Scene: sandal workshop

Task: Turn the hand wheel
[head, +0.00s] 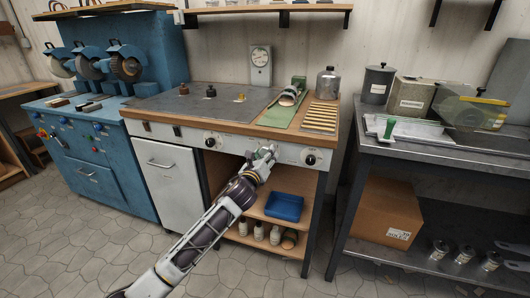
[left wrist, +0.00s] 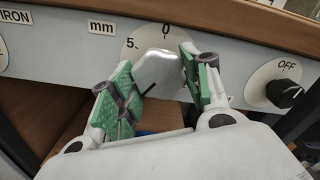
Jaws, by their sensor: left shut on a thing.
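The hand wheel (left wrist: 157,68) shows in the left wrist view as a pale grey grip on a round white dial marked 0 and 5, on the bench's front panel beside an "mm" label. My left gripper (head: 265,154) is at this panel in the head view and covers the wheel there. In the left wrist view its green-padded fingers (left wrist: 155,82) are on either side of the grip, shut on it. A short black line shows near the grip's lower end. My right gripper is not in view.
A black knob marked OFF (left wrist: 284,94) sits right of the wheel on the same panel; another knob (head: 211,142) is to the left. Below are open shelves with a blue tray (head: 284,207) and bottles. A dark side table (head: 450,155) stands at right, with floor between.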

